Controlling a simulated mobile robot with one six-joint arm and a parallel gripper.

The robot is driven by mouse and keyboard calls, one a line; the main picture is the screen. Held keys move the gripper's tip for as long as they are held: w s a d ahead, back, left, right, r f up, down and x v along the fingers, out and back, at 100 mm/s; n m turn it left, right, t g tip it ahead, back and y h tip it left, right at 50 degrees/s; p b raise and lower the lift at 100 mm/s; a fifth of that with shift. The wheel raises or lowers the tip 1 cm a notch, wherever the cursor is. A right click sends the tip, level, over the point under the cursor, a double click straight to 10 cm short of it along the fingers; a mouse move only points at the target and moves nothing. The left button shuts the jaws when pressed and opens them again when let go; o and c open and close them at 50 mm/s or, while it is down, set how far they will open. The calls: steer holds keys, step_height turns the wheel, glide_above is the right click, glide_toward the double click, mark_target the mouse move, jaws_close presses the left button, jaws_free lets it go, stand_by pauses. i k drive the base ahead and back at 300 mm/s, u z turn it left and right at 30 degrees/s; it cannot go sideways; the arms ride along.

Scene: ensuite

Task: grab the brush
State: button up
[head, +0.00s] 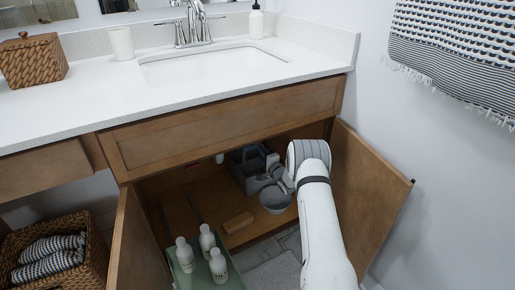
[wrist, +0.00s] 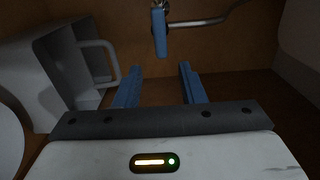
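I cannot clearly pick out the brush. A grey caddy (head: 247,178) stands farther back, holding items too small to tell. The caddy, with its handle, also shows at the left of the wrist view (wrist: 55,75). My gripper (wrist: 158,86) is open, with its blue fingertips apart and nothing between them. It is inside the cabinet, right of the caddy; in the head view my arm largely hides it.
The cabinet's right door (head: 368,190) stands open close to my arm. A grey bowl (head: 274,201) sits near the caddy. White bottles (head: 208,240) stand at the front on a green tray (head: 190,279). A blue-handled valve (wrist: 159,32) and pipe (wrist: 215,20) are ahead of my fingers.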

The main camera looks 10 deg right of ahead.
mark_target(233, 224)
steer(key=k, duration=1)
